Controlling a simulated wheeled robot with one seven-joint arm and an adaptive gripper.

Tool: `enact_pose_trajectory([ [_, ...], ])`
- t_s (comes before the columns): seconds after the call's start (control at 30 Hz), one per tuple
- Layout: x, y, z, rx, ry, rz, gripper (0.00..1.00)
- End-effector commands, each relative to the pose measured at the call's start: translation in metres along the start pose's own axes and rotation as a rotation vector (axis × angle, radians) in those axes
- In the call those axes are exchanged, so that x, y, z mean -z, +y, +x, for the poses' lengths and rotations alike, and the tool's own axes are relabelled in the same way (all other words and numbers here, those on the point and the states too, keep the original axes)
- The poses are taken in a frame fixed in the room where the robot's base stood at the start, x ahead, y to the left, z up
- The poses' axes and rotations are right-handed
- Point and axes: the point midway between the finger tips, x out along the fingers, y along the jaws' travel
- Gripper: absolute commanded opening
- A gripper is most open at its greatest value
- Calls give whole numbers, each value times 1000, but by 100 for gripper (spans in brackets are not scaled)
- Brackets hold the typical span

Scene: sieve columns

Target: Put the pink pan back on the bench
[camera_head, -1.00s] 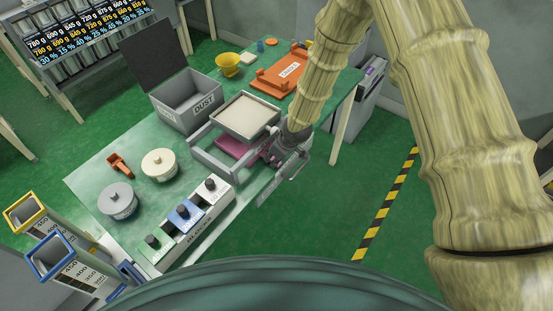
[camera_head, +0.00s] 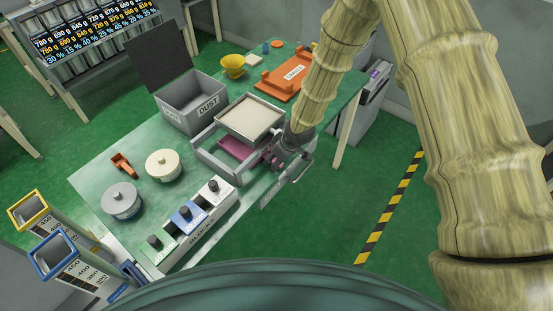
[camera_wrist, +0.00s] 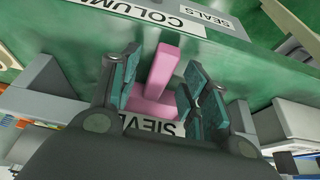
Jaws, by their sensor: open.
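The pink pan (camera_head: 236,148) sits low inside a grey frame (camera_head: 203,156) on the green bench (camera_head: 105,172), under a square pale-filled tray (camera_head: 249,116). The tray hides much of the pan. My gripper (camera_head: 272,160) is at the right, front side of the frame, beside the pan. In the wrist view, the pan's pink bar (camera_wrist: 166,70) lies between the two open teal fingers of my gripper (camera_wrist: 160,88). Gaps show on both sides of the bar, and the fingers are not closed on it.
A grey dust box (camera_head: 188,103) with its dark lid up stands behind the frame. An orange tray (camera_head: 287,76) and yellow funnel (camera_head: 232,66) are farther back. A block of knobs (camera_head: 188,222) lies along the front edge.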

Motion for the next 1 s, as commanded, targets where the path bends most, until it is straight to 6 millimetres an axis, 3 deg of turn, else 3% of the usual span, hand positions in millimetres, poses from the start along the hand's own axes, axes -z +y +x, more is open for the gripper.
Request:
enact_pose_trajectory([
  [0.63, 0, 1, -94, 0, 2, 2, 46],
  [1.0, 0, 0, -115, 1, 0, 0, 46],
])
